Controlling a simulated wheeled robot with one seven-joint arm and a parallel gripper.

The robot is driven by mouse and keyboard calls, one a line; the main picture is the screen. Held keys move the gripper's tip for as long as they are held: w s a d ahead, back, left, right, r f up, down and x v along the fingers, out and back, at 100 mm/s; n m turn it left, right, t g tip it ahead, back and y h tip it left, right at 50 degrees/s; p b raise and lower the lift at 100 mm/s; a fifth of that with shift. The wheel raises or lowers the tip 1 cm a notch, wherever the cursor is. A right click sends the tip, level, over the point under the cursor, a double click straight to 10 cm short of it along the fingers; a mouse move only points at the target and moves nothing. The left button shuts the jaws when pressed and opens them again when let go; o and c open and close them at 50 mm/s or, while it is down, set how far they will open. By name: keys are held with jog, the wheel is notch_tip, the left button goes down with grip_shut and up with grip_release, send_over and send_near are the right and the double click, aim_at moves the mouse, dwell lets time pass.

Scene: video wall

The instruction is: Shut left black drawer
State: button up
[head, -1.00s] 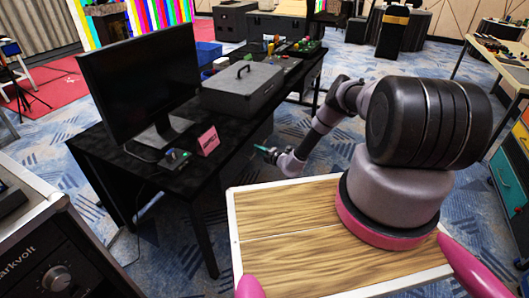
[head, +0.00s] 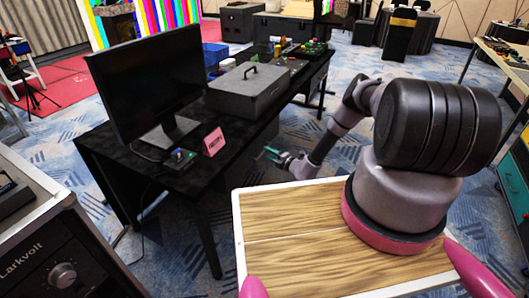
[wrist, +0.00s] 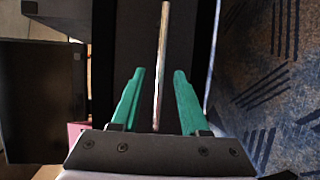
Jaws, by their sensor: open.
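My gripper (head: 272,153) is beside the right long side of the black desk (head: 190,178) in the head view, low and near its edge. In the wrist view its two green fingers (wrist: 154,100) are open, with a gap between them. A thin pale upright bar (wrist: 163,50) lies between and beyond the fingers, in front of a dark panel (wrist: 185,60). It may be a drawer's handle or edge; I cannot tell which. No drawer can be clearly made out in the head view, where the desk's side is dark and partly hidden.
On the desk are a monitor (head: 145,85), a grey toolbox (head: 248,92), a pink sign (head: 213,141) and a small button box (head: 180,158). A Larkvolt case (head: 50,235) stands at near left. Blue carpet (wrist: 265,90) is open to the right of the gripper.

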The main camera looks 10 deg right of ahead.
jog(key=v, duration=0.6)
